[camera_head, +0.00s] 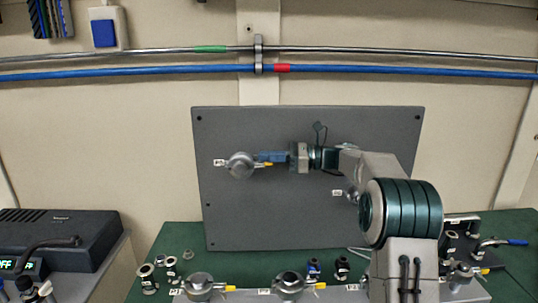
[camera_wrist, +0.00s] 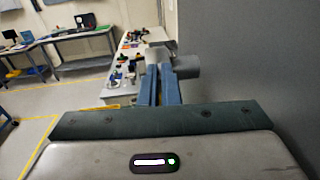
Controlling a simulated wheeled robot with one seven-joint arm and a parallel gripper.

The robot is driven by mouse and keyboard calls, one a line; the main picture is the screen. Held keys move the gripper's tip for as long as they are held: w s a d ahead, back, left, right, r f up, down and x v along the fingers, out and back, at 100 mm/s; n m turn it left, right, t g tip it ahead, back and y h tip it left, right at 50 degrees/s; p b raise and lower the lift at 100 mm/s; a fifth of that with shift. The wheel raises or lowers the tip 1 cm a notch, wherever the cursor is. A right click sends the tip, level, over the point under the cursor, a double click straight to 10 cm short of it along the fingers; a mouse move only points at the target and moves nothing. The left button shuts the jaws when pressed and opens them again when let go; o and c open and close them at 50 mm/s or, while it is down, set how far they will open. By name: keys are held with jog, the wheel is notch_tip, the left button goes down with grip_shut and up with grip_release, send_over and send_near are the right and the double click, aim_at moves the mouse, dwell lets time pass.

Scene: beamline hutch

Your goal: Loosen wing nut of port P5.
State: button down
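A round grey port (camera_head: 240,166) with a yellow wing nut (camera_head: 267,164) sits on the upright dark grey panel. In the wrist view the two blue fingers (camera_wrist: 160,82) lie close together with a narrow gap, pointing at the grey cylindrical port body (camera_wrist: 184,62). Whether the wing is gripped between them is hidden.
Along the bench are more ports with yellow wing nuts (camera_head: 199,287) and small loose fittings (camera_head: 148,272). A dark box (camera_head: 60,240) stands at left. A blue pipe (camera_head: 140,73) runs above the panel.

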jog(key=shift+f, duration=0.1)
jog(key=c, duration=1.6)
grip_release()
jog(key=shift+c, duration=0.2)
jog(key=shift+d, duration=0.1)
jog(key=s+d+b, duration=0.1)
jog(key=d, duration=1.2)
jog(key=shift+s+d+b, duration=0.15)
jog(key=shift+d+b, duration=0.1)
jog(key=shift+b, duration=0.15)
